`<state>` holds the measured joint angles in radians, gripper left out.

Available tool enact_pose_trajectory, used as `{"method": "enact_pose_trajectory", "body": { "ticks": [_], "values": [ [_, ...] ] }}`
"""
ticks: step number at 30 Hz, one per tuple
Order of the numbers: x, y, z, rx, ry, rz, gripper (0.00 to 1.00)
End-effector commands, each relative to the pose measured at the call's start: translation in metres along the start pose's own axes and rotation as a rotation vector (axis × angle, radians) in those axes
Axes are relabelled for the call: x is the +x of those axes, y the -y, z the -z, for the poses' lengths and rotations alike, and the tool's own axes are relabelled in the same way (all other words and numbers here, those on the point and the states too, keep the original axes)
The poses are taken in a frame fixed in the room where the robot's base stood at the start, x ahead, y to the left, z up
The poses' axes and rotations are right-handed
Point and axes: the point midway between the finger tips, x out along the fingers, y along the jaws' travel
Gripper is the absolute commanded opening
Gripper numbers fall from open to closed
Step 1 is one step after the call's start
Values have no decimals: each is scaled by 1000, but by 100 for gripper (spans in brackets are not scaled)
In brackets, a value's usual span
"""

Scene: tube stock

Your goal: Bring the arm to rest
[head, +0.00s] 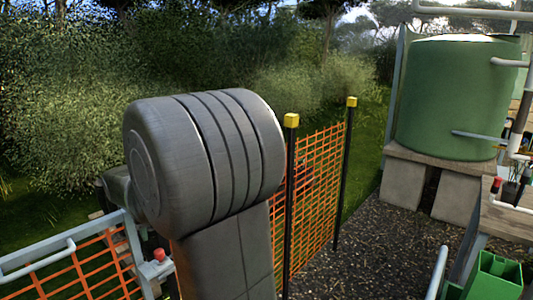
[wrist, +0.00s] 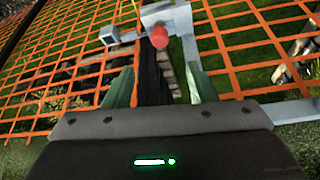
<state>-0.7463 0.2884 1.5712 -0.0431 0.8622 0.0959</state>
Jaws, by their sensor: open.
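My arm (head: 205,160) rises large and grey in the middle of the head view and hides part of the fence behind it. My gripper (wrist: 160,85) shows in the wrist view with its two green fingers apart and nothing between them. Beyond the fingers are a grey metal bracket and a red cap (wrist: 159,38). The red cap also shows in the head view (head: 159,254), at the lower left beside my arm. I cannot tell how far the fingers are from the bracket.
An orange mesh fence (head: 315,190) with black, yellow-capped posts stands behind my arm. A grey rail frame (head: 62,250) with orange mesh is at the lower left. A green tank (head: 450,100) stands on blocks at right, near a bench (head: 508,218) and a green box (head: 495,278). Gravel lies between.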

Motion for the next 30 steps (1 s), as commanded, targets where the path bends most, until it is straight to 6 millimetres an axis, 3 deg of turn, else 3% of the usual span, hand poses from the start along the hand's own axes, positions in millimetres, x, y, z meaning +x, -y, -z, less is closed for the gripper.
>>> {"method": "enact_pose_trajectory", "body": {
  "ticks": [2, 3, 9, 24, 25, 30],
  "values": [
    [-18, 0, 0, 0, -4, 1, 51],
    [-3, 0, -2, 0, 7, 0, 51],
    [39, 0, -2, 0, 7, 0, 51],
    [129, 0, -1, 0, 4, 0, 51],
    [116, 0, 5, 0, -1, 0, 51],
    [94, 0, 14, 0, 0, 0, 51]
  ]
}}
